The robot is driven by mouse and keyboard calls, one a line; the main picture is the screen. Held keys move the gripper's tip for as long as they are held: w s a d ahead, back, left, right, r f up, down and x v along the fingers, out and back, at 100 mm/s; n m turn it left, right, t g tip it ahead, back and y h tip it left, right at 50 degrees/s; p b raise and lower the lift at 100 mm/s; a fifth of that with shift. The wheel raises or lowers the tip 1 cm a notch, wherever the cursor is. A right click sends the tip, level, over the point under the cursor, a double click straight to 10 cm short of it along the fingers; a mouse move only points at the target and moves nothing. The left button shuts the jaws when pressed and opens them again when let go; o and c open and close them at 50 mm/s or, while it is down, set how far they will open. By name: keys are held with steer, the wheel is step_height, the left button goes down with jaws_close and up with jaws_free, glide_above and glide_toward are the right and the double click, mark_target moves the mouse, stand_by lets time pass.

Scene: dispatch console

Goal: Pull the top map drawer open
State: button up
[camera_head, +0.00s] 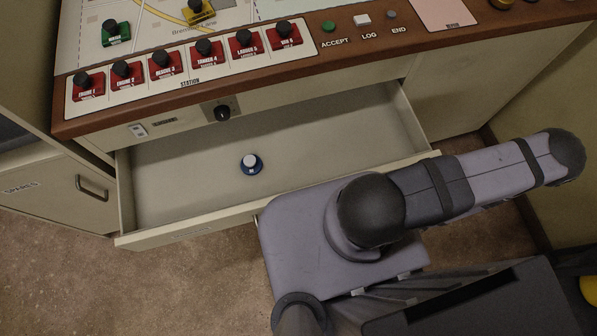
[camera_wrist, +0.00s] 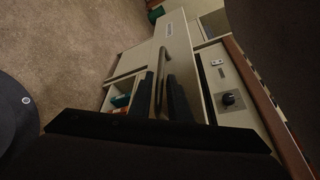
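The top map drawer (camera_head: 180,231) stands well open below the console's control panel. Its cream front also shows in the wrist view (camera_wrist: 181,55). A blue round piece with a white top (camera_head: 251,164) lies on the drawer floor. In the head view my arm covers the right part of the drawer front and hides my gripper. In the wrist view the dark fingers of my gripper (camera_wrist: 161,95) stand apart, one on each side of the drawer's bar handle (camera_wrist: 160,78). Narrow gaps seem to show beside the bar.
The console top (camera_head: 300,62) overhangs the drawer, with red station blocks along its edge. A black knob (camera_head: 222,113) is on the panel above the drawer. A cabinet with a handle (camera_head: 91,188) stands at left. Open floor (camera_head: 190,290) lies in front.

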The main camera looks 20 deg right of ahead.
steer(key=v, duration=0.4)
steer(key=shift+s+d+p, duration=0.1)
steer(key=shift+d+p, duration=0.15)
steer(key=shift+p, duration=0.15)
